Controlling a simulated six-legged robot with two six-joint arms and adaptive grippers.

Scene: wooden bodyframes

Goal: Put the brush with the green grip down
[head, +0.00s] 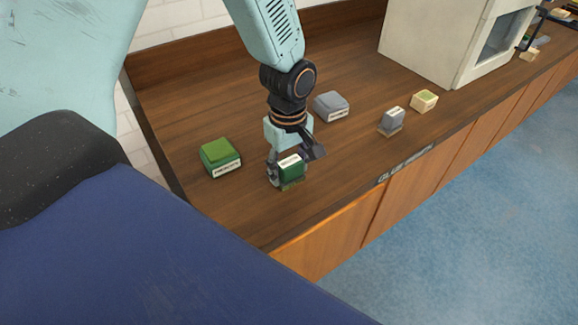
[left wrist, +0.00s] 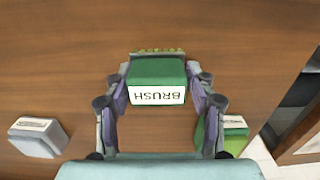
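The brush with the green grip (head: 292,170) has a white label, which reads BRUSH in the left wrist view (left wrist: 158,75), upside down there. Yellowish-green bristles show at its edge. My left gripper (head: 294,162) points down over the wooden bench top (head: 225,95), near its front edge. Its two fingers (left wrist: 158,95) lie against opposite sides of the grip, so it is shut on the brush. The brush is upright, at or just above the bench; I cannot tell whether the bristles touch it. My right gripper is not in view.
A green labelled block (head: 220,157) stands left of the brush, a grey labelled block (head: 331,107) behind it. A white cabinet (head: 440,45) stands farther back.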

